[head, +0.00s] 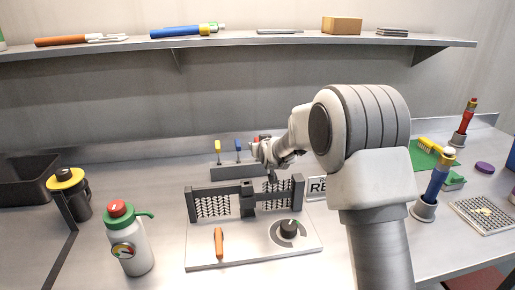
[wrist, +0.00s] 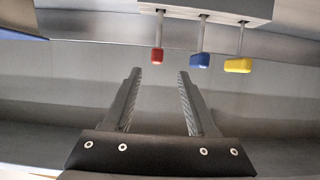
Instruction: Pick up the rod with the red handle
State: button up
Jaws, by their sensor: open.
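The rod with the red handle (wrist: 157,54) shows in the wrist view just beyond my fingertips, laterally between them. In the head view it is mostly hidden behind my gripper. It stands in a grey block (head: 230,173) in a row with a rod with a blue handle (head: 238,145) and a rod with a yellow handle (head: 218,146). In the wrist view the row appears upside down, with blue (wrist: 199,60) and yellow (wrist: 238,65) right of red. My gripper (wrist: 159,72) is open, its fingers apart with nothing between them.
A panel (head: 260,252) with mesh guards, an orange handle (head: 219,241) and a dial (head: 288,229) lies in front of the block. A bottle (head: 130,248) stands at left. A blue-handled tool in a holder (head: 424,210) stands right of my arm. A shelf (head: 290,41) runs above.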

jog(key=shift+d+x, duration=0.15)
jog(key=shift+x, duration=1.85)
jog(key=shift+d+x, duration=0.1)
jog(key=shift+x, duration=1.85)
jog(key=shift+w+r, duration=0.1)
jog(key=shift+c, duration=0.3)
grip_shut()
